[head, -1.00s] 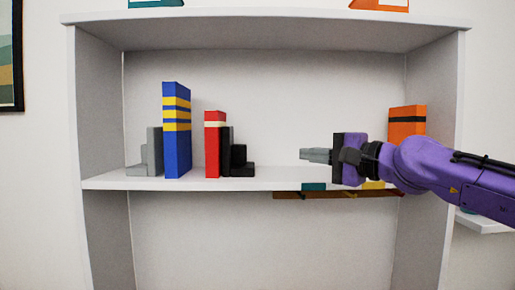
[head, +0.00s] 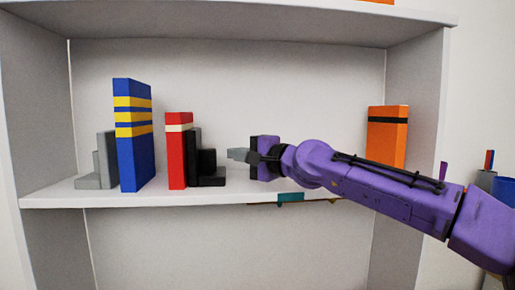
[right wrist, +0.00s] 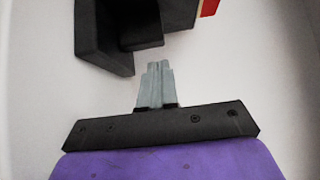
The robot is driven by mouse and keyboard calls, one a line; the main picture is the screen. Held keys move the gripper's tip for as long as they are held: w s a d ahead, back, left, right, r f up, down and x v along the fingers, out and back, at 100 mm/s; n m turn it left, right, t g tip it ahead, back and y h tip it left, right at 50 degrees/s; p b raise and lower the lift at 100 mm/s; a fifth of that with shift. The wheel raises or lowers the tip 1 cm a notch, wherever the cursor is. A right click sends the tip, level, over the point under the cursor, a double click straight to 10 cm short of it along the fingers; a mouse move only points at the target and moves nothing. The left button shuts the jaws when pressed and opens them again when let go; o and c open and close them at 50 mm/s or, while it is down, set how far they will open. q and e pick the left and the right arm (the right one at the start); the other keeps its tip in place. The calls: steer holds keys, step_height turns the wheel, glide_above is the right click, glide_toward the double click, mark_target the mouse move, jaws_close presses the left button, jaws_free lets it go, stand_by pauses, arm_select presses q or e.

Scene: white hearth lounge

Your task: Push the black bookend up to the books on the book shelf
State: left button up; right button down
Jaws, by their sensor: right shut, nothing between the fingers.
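In the right wrist view the shut fingers (right wrist: 156,82) point toward the black bookend (right wrist: 105,35), which lies ahead and to the left. A bit of the red book (right wrist: 208,8) shows behind it. My left gripper is not in view.
A grey bookend (head: 98,165) stands left of the blue book. An orange book (head: 387,135) with a black band stands at the shelf's right end, behind my right arm.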

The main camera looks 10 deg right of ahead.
mark_target(208, 153)
steer(key=shift+s+a+r, duration=0.1)
steer(key=shift+s+a, duration=0.05)
steer(key=shift+a, duration=0.45)
steer(key=shift+s+a, duration=0.15)
steer(key=shift+a, duration=0.4)
steer(key=shift+w, duration=0.15)
steer(key=shift+a+p, duration=0.4)
steer(key=shift+p, duration=0.1)
steer(key=shift+a+r+p, duration=0.1)
steer(key=shift+a+p, duration=0.35)
steer(key=shift+a, duration=0.85)
steer(key=shift+d, duration=0.15)
